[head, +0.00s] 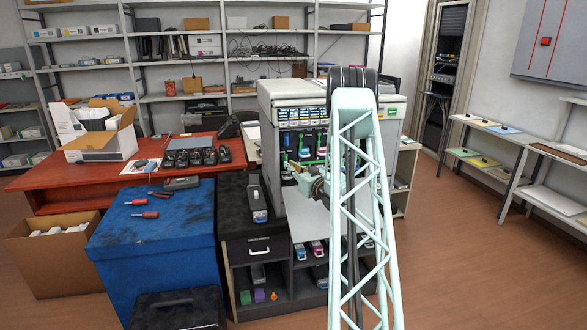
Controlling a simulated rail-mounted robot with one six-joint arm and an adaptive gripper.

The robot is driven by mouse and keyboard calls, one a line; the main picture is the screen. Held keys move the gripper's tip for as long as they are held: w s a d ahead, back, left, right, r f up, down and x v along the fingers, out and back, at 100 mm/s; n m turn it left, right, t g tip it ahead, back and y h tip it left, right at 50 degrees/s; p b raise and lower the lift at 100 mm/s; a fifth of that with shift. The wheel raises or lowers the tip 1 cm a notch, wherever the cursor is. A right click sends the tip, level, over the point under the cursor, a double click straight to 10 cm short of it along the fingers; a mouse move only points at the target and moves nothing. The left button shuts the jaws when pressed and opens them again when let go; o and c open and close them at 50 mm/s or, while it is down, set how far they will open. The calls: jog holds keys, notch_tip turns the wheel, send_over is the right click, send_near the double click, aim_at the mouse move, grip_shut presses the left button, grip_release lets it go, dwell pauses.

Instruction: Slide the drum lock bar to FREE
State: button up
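The printer (391,118) is a large light-grey machine at the centre, partly behind my pale lattice arm. Its front is open, with a row of labels and several dark slots with green and blue parts. A green bar-like part (309,163) runs across the lower slots; I cannot tell whether it is the drum lock bar, and no FREE marking is readable. My gripper (291,163) is small and brass-coloured at the printer's open front, close to this green part. Whether it touches the part, and whether its fingers are open, is too small to tell.
A black cabinet (262,250) with cartridges on its shelves stands below and left of the printer. A blue cloth-covered chest (150,245) holds screwdrivers. A red desk (60,183) stands behind it. Open floor (460,260) lies to the right, before the side tables.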

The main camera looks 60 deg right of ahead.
jog(key=shift+b+x, duration=0.75)
jog(key=shift+x, duration=1.25)
jog(key=shift+d, duration=0.1)
jog(key=shift+w, duration=0.15)
jog(key=shift+c, duration=0.4)
grip_shut()
jog(key=shift+s+d, duration=0.25)
jog(key=shift+s, duration=0.05)
jog(key=shift+s+d, duration=0.4)
jog(key=shift+d, duration=0.1)
